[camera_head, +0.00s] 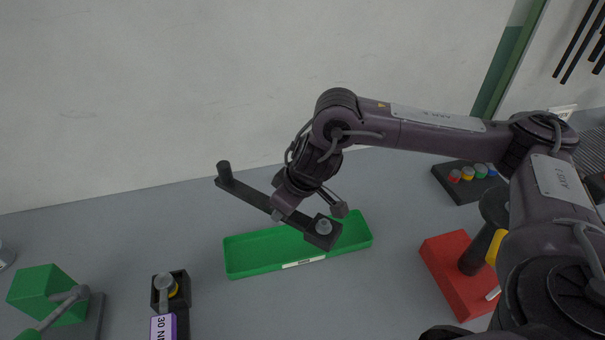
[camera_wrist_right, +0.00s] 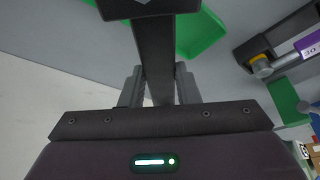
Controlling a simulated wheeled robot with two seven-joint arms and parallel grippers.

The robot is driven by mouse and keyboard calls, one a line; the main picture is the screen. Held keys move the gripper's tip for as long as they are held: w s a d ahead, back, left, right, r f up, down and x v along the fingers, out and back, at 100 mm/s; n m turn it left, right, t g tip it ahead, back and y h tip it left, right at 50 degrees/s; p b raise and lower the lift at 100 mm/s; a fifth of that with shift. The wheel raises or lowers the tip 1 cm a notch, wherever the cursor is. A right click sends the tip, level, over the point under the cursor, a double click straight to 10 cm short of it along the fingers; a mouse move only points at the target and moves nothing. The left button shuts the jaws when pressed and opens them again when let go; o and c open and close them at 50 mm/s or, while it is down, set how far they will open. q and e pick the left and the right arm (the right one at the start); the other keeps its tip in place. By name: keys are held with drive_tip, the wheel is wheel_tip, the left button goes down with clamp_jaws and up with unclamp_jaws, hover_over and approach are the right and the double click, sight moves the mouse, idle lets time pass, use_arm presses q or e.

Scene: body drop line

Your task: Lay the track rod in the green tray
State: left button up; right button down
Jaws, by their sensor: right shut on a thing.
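The track rod (camera_head: 246,194) is a dark flat bar with an upright dark peg at its left end and a block with a grey stud at its right end. My right gripper (camera_head: 305,211) is shut on its middle and holds it in the air, slanting across the green tray (camera_head: 252,268) in the head view. In the right wrist view the rod (camera_wrist_right: 155,58) runs between the two fingers (camera_wrist_right: 158,88), and part of the tray (camera_wrist_right: 198,35) shows beyond it. The tray is long and shallow, and its visible floor is bare. My left gripper is out of view.
A red block (camera_head: 450,262) with a dark upright part stands right of the tray. A button box (camera_head: 450,183) lies behind it. A dark holder (camera_head: 180,297) with a purple label and a green block (camera_head: 38,290) stand at the front left. A pale wall closes the back.

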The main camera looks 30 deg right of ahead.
drive_tip(key=d+r+n+g+y+p, duration=0.1)
drive_tip(key=d+r+n+p, duration=0.15)
drive_tip(key=n+p, duration=0.25)
use_arm(q)
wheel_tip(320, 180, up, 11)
drive_tip(key=p, duration=0.3)
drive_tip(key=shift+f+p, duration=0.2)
drive_tip(key=shift+p, duration=0.2)
use_arm(e)
drive_tip(key=n+g+y, duration=0.1)
drive_tip(key=n+g, duration=0.1)
drive_tip(key=n, duration=0.3)
hover_over(306, 244)
drive_tip(key=d, duration=0.1)
drive_tip(key=shift+s+d+f, duration=0.1)
drive_tip(key=shift+d+f, duration=0.05)
drive_tip(key=shift+f, duration=0.6)
use_arm(q)
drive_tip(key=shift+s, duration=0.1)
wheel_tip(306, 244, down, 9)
drive_tip(key=b, duration=0.8)
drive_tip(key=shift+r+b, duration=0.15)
drive_tip(key=shift+b, duration=0.15)
use_arm(e)
drive_tip(key=shift+f, duration=7)
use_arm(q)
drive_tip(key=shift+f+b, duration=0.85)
use_arm(e)
drive_tip(key=shift+f, duration=1.5)
